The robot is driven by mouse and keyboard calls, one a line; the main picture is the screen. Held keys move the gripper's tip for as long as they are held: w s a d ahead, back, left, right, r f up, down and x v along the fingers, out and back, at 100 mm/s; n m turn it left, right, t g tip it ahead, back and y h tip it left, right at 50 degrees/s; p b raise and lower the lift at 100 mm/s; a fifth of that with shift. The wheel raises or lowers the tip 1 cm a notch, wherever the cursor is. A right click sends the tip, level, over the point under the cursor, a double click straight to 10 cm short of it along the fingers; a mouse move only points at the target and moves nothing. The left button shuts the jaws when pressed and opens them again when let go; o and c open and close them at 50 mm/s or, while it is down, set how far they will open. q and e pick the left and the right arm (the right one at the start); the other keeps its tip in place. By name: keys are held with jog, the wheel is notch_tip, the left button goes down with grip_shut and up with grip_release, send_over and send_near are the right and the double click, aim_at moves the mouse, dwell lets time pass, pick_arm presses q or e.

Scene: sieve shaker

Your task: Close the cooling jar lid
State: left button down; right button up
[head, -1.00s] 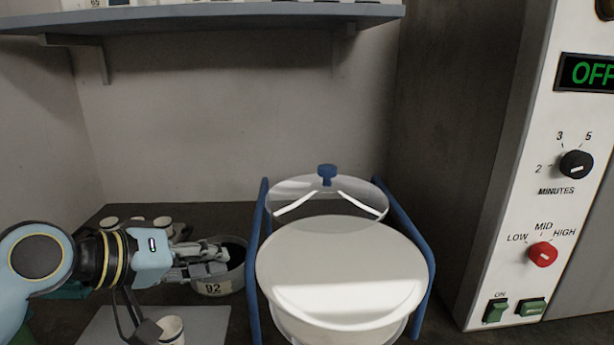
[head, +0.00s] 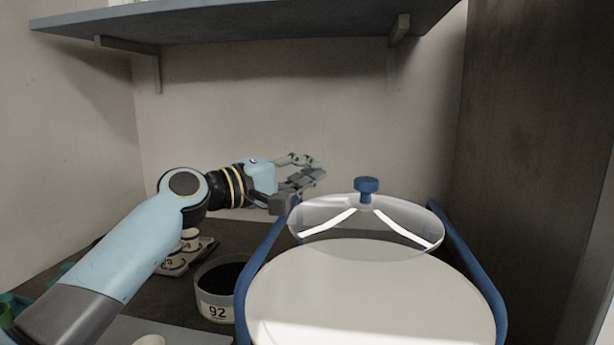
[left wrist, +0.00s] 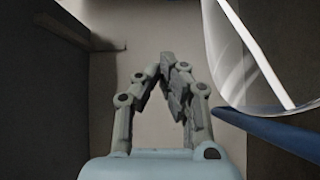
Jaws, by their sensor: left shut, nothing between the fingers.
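The cooling jar lid (head: 330,222) is a clear round disc with a blue knob (head: 367,186), tilted up at the back of the jar. The jar (head: 370,290) shows a wide pale round top in front of the lid, between blue side rails (head: 470,262). My left gripper (head: 318,172) is shut and empty, raised to the left of the knob and apart from it, near the upper end of the left rail. In the left wrist view its fingertips (left wrist: 167,62) meet, with the clear lid (left wrist: 262,60) to their right. My right gripper is not in view.
A bowl labelled 92 (head: 215,292) stands left of the jar, with a tray of small cups (head: 190,250) behind it. A blue-grey shelf (head: 240,22) hangs above. A dark panel (head: 530,130) bounds the right side.

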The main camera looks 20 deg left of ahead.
aim_at(365, 201)
pick_arm(q)
jog(key=x, duration=0.6)
jog(key=shift+s+d+f+p, duration=0.15)
jog(key=shift+s+d+p, duration=0.4)
jog(key=shift+s+d, duration=0.7)
jog(key=shift+s, duration=0.1)
jog(key=shift+d+f, duration=0.1)
jog(key=shift+f, duration=0.05)
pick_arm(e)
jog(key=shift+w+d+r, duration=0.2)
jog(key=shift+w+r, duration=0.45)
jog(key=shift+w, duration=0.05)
pick_arm(q)
jog(key=shift+s, duration=0.15)
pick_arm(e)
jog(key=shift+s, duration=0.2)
